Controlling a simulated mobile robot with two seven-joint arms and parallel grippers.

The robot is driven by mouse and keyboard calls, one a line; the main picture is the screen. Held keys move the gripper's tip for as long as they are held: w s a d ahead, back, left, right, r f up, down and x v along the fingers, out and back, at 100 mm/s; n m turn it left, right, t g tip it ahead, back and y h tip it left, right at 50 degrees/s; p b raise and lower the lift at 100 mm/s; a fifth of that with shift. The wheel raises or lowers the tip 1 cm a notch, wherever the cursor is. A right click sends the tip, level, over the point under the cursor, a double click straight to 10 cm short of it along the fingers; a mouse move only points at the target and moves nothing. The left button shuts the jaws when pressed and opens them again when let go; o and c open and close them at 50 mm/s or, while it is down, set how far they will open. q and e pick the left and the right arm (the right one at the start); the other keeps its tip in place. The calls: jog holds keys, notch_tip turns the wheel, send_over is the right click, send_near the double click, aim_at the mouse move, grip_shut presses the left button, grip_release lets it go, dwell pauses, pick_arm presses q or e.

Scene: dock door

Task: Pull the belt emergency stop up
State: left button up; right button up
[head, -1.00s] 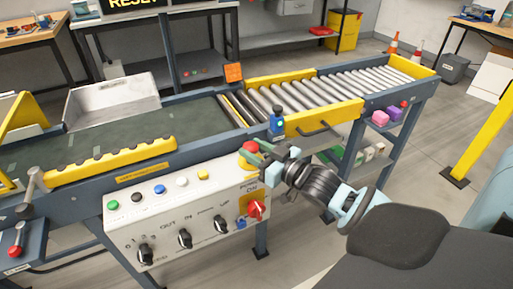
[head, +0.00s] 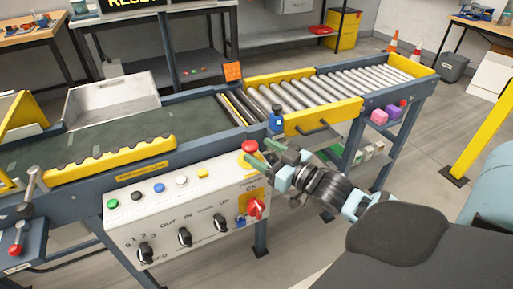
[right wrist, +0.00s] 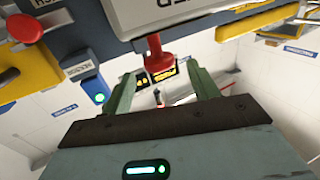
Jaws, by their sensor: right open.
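The belt emergency stop is a red mushroom button (head: 249,146) on a yellow base, at the upper right of the white control panel (head: 185,212). My right gripper (head: 258,152) is open and empty, coming from the right with its fingertips close around the button in the picture. My left gripper is not in view.
Below the stop is a red rotary switch (head: 256,209). A blue sensor (head: 277,122) with a lit spot stands just behind, by the yellow rail (head: 322,116). Coloured buttons and black knobs fill the panel. The conveyor belt (head: 90,135) is behind it.

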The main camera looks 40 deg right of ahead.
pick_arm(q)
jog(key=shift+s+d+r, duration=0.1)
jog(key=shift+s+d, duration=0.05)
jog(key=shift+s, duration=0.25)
pick_arm(e)
jog(key=s, duration=0.4)
jog(key=shift+s+d, duration=0.35)
jog(key=shift+d, duration=0.05)
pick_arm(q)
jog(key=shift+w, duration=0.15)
